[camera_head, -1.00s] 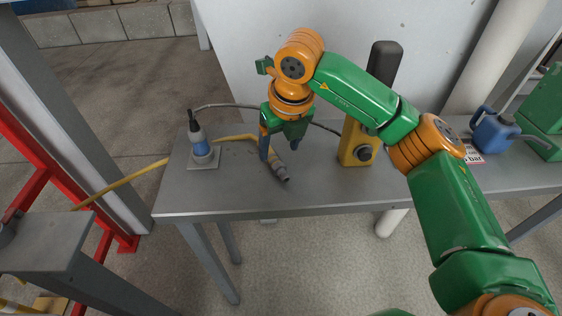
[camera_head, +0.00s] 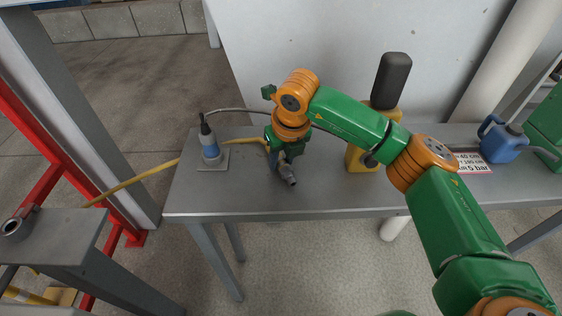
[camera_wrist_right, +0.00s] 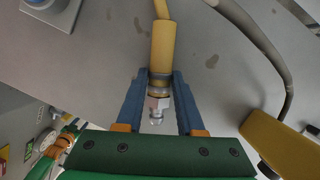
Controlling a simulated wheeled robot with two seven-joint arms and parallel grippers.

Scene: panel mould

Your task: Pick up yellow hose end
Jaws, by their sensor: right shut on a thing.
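The yellow hose (camera_head: 148,173) rises from the lower left onto the grey table, and its end with a grey metal coupling (camera_head: 288,174) is at my right gripper (camera_head: 282,164). In the right wrist view the yellow hose end (camera_wrist_right: 163,52) lies between the two blue fingers of my right gripper (camera_wrist_right: 160,98), which is shut on it near the metal fitting. In the head view the fingers are partly hidden by the green gripper body. I cannot tell how far the end is from the table top. My left gripper is not in view.
A yellow device with a black top (camera_head: 388,85) stands right of my gripper. A blue can (camera_head: 499,140) is further right. A grey hose (camera_wrist_right: 284,60) runs behind.

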